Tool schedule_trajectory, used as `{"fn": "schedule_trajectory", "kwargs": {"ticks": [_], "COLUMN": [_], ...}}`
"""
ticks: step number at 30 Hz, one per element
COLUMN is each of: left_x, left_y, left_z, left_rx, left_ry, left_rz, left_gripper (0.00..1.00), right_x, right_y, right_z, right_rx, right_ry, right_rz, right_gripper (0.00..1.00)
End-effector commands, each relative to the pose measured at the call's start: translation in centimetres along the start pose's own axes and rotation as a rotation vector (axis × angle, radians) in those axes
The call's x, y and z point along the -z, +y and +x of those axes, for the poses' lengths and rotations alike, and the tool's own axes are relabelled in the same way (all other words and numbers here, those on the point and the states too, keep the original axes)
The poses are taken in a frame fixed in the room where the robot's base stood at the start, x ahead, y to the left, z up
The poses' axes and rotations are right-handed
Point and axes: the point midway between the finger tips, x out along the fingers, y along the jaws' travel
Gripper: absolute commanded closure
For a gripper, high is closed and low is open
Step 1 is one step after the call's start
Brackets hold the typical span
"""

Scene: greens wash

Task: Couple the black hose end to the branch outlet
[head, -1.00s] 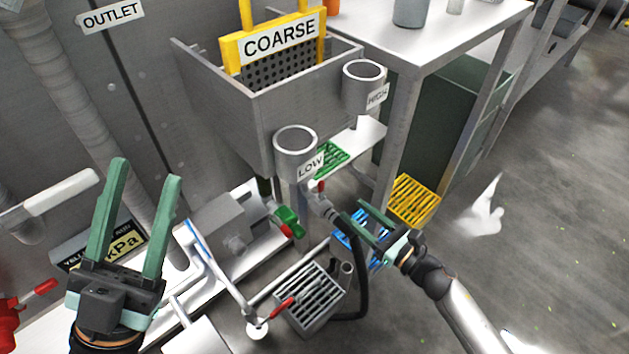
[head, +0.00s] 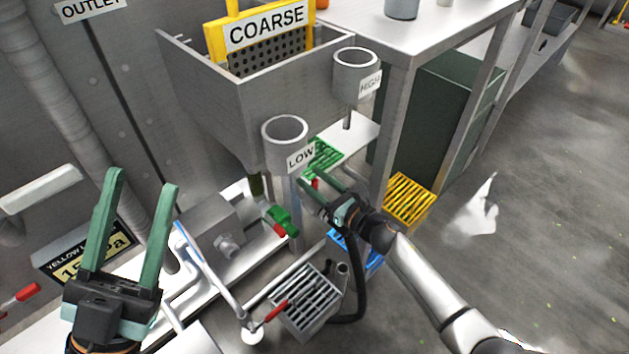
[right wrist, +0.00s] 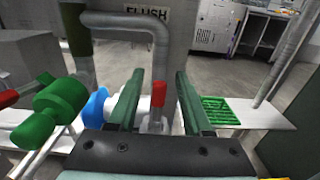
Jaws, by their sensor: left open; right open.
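The black hose (head: 360,285) rises from beside the grey slatted crate (head: 305,298) to behind my right gripper (head: 315,179). Its upper end is hidden by that gripper in the head view and does not show in the right wrist view. My right gripper is open just below the LOW cup (head: 286,143). In the right wrist view, a red lever (right wrist: 158,94) and grey pipe show between and beyond its fingers. I cannot tell which fitting is the branch outlet; a green fitting with a red part (head: 280,219) stands left of my right gripper. My left gripper (head: 143,178) is open and empty.
The grey tank (head: 190,85) with the yellow COARSE screen (head: 262,38) stands behind. A yellow slatted crate (head: 408,200) and a blue one (head: 360,250) lie near my right arm. A table leg (head: 393,120) stands close to it. The floor at right is mostly clear.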

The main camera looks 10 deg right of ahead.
Motion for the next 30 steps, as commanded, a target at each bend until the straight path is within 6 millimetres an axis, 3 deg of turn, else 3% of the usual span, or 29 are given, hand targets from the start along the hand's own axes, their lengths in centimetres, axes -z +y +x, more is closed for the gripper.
{"fn": "schedule_trajectory", "kwargs": {"ticks": [5,18,30], "left_x": [0.0,-0.01,-0.1], "left_y": [0.02,0.07,0.19], "left_z": [0.0,-0.03,-0.17], "left_rx": [0.0,-0.004,-0.011], "left_ry": [-0.001,-0.001,-0.001], "left_rz": [-0.001,0.0,0.002], "left_gripper": [0.5,0.5,0.5], "right_x": [-0.04,-0.04,0.04], "right_y": [0.02,0.02,0.02], "right_z": [0.01,-0.02,-0.04], "right_rx": [0.0,0.0,0.0], "right_ry": [-0.001,-0.001,-0.003], "right_rz": [0.0,0.0,0.001], "right_gripper": [0.5,0.99,1.0]}}
